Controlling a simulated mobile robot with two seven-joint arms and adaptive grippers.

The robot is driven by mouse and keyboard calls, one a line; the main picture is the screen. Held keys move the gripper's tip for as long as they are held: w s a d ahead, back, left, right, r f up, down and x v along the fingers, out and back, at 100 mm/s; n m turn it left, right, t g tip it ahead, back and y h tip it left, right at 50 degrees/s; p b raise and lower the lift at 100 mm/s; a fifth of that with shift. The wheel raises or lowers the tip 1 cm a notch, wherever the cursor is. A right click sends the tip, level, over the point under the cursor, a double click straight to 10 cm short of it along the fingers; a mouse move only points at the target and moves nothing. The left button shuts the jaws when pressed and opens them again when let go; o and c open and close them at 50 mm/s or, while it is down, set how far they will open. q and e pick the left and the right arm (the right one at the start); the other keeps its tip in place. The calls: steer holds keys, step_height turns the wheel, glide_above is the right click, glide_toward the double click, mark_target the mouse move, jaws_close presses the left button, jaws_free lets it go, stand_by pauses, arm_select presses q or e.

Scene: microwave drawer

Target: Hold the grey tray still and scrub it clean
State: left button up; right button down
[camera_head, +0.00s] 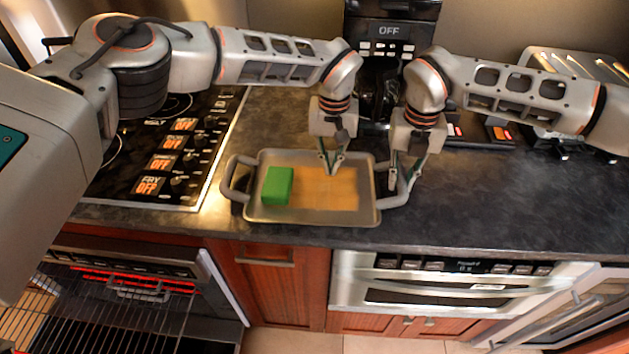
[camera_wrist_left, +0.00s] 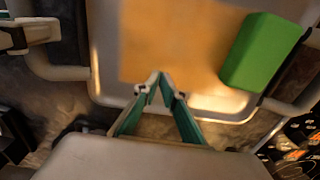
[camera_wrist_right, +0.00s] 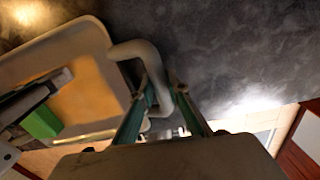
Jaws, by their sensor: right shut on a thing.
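The grey tray (camera_head: 312,217) lies on the dark counter with a handle at each side. An orange-tan patch covers much of its inside floor (camera_head: 330,190). A green sponge-like block (camera_head: 278,185) rests in the tray's left part; it also shows in the left wrist view (camera_wrist_left: 262,52). My left gripper (camera_head: 333,170) points down over the tray's far part, right of the block, with its fingertips together and nothing between them; whether it touches the tray is unclear. My right gripper (camera_head: 402,187) is shut on the tray's right handle (camera_wrist_right: 140,52), seen between its fingers in the right wrist view.
A stovetop (camera_head: 165,150) with knobs lies left of the tray. A black coffee machine (camera_head: 390,30) stands behind. An oven with its rack (camera_head: 110,315) showing is at lower left. Free counter (camera_head: 510,205) lies to the right of the tray.

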mark_target(349, 174)
arm_select(q)
steer(key=shift+r, duration=0.1)
stand_by(0.6)
steer(key=shift+d+r, duration=0.1)
steer(key=shift+r, duration=0.35)
jaws_close()
steer(key=shift+f, duration=0.65)
stand_by(0.5)
steer(key=shift+s+d, duration=0.2)
steer(key=shift+d, duration=2)
